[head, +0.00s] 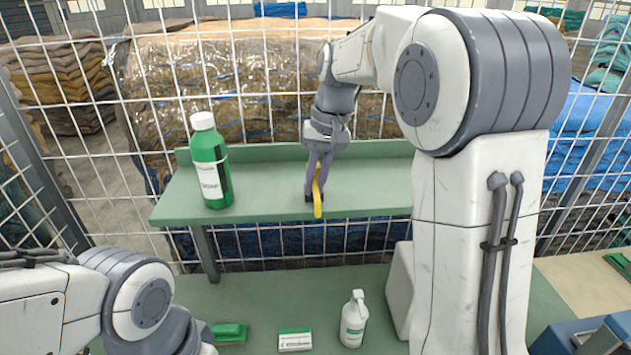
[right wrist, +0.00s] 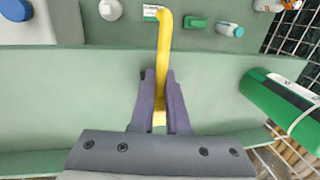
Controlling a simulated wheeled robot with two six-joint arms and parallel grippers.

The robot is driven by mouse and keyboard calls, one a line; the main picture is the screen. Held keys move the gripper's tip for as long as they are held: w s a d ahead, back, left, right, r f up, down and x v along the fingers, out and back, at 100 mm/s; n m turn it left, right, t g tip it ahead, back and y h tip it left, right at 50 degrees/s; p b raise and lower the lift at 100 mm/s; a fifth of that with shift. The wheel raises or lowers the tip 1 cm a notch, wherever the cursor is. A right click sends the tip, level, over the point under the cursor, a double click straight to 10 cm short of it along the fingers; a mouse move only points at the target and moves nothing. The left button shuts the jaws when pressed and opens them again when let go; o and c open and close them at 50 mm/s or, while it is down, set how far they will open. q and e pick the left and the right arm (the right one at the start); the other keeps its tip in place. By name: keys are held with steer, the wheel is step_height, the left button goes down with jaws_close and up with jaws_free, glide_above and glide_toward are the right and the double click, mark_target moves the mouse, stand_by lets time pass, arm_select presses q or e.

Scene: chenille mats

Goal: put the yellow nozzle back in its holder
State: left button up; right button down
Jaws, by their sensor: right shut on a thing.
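The yellow nozzle (head: 318,197) is a slim bent tube. My right gripper (head: 315,185) is shut on it above the green shelf, its fingers pointing down. In the right wrist view the nozzle (right wrist: 162,60) runs out between the two purple-grey fingers (right wrist: 160,105), its bent end toward the top of the picture. I cannot tell whether the nozzle touches the shelf. I cannot make out its holder in either view. Only my left arm's links show at the lower left of the head view; the left gripper is out of the picture.
A green bottle with a white cap (head: 209,170) stands on the shelf (head: 260,190), left of the right gripper. A wire mesh fence rises behind. Below, a white spray bottle (head: 353,322), a small box (head: 295,340) and a green brush (head: 228,333) sit on a lower green surface.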

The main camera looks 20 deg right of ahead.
steer(key=shift+f+b, duration=0.5)
steer(key=shift+f, duration=0.4)
steer(key=c, duration=0.8)
jaws_free()
steer(key=shift+c, duration=0.2)
steer(key=shift+d+r, duration=0.1)
steer(key=shift+r, duration=0.3)
step_height(320, 180, up, 10)
steer(key=d+b, duration=0.1)
steer(key=shift+s+d+f+b, duration=0.25)
steer(key=shift+s+d+b, duration=0.05)
steer(key=shift+d+b, duration=0.05)
